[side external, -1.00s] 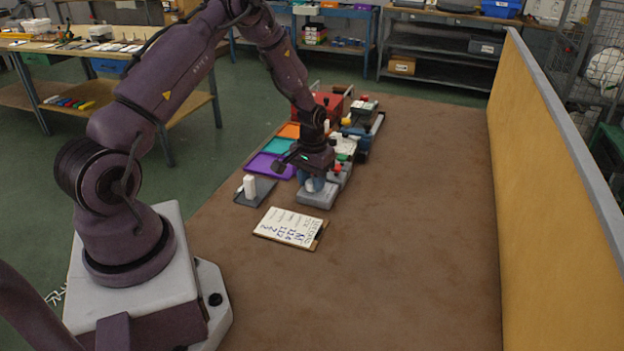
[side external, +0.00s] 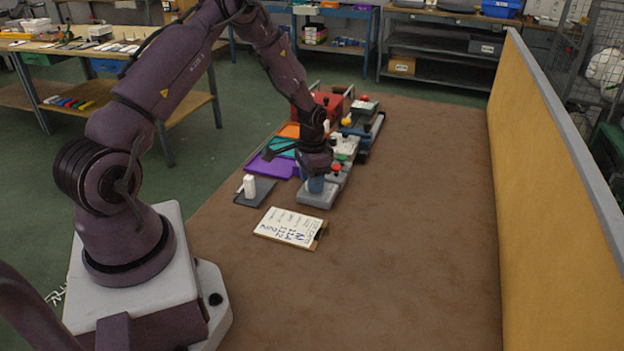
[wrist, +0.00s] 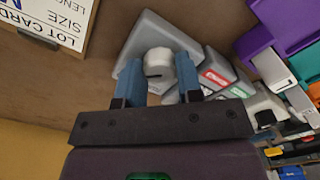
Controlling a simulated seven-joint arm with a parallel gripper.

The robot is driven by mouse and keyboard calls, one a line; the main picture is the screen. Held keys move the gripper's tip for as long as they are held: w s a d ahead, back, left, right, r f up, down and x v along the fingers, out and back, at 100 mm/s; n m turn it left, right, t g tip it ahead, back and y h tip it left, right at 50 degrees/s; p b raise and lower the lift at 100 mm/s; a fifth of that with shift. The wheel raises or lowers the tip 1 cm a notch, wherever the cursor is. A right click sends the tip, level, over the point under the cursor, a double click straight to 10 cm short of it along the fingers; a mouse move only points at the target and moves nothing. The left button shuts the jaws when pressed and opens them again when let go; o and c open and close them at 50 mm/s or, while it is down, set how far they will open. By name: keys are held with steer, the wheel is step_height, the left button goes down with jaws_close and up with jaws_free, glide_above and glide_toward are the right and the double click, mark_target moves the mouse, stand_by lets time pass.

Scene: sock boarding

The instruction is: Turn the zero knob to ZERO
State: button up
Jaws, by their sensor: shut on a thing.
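The zero knob (wrist: 158,63) is a pale grey round knob on a grey, sloping box (side external: 315,201). In the wrist view it sits between the two blue fingers of my gripper (wrist: 160,76). My gripper is shut on the knob, and the grey box also shows behind it in the wrist view (wrist: 145,28). In the side view my gripper (side external: 315,186) points down onto the box and hides the knob. I cannot read a ZERO mark or the knob's pointer in either view.
A lot card on a clipboard (side external: 290,227) lies just in front. A dark tray with a white object (side external: 249,186) and purple (side external: 268,166) and teal trays are to the left. More grey units with red and green labels (wrist: 215,76) adjoin the box. The mat's right side is clear.

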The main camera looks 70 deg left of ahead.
mark_target(304, 195)
stand_by(0.3)
steer(key=o, duration=0.9)
steer(key=shift+o, duration=0.2)
step_height(304, 195, up, 13)
steer(key=s+d+r+t, duration=0.5)
steer(key=s+d+r, duration=1.3)
steer(key=d, duration=0.3)
steer(key=shift+r+t, duration=0.3)
steer(key=shift+r, duration=0.3)
